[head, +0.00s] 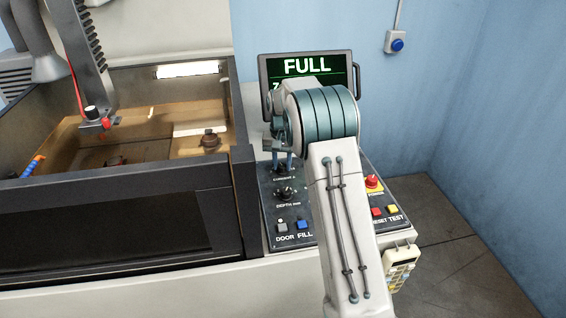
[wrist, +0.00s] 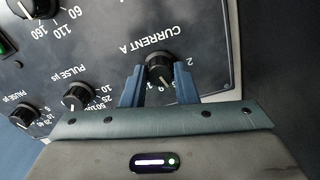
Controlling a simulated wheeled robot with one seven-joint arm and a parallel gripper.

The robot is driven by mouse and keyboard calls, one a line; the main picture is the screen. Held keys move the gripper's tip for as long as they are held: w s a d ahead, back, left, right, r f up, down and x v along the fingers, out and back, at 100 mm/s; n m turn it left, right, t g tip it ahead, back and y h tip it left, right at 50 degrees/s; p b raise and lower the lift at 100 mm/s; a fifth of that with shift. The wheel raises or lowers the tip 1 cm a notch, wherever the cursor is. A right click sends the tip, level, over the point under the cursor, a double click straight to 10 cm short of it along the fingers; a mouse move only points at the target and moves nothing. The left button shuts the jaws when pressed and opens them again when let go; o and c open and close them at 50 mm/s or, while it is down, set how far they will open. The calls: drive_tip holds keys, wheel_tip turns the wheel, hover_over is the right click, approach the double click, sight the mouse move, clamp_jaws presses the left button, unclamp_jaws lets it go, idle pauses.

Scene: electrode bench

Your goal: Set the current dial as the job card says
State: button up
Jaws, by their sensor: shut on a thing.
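The current dial (wrist: 158,66) is a black knob with a white pointer line, under the label "CURRENT A" in the wrist view, which shows the panel upside down. My gripper (wrist: 160,80) has its two blue fingers on either side of this knob and is shut on it. Part of the number scale round the knob is covered by the fingers. In the head view my gripper (head: 282,160) reaches down to the control panel (head: 268,215), and my arm hides the dial there. No job card can be made out in either view.
The pulse knob (wrist: 78,97) and pause knob (wrist: 23,117) sit beside the current dial. The depth knob (head: 284,193), door button (head: 282,227), fill button (head: 303,226) and red stop button (head: 372,182) are on the panel. A screen (head: 306,67) reads "FULL". The tank (head: 120,205) stands left.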

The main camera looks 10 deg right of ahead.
sight(282, 165)
drive_tip(key=shift+r, duration=0.1)
drive_tip(key=o, duration=1)
wheel_tip(282, 165, up, 14)
drive_tip(key=shift+f+b, duration=0.1)
drive_tip(key=shift+b, duration=0.4)
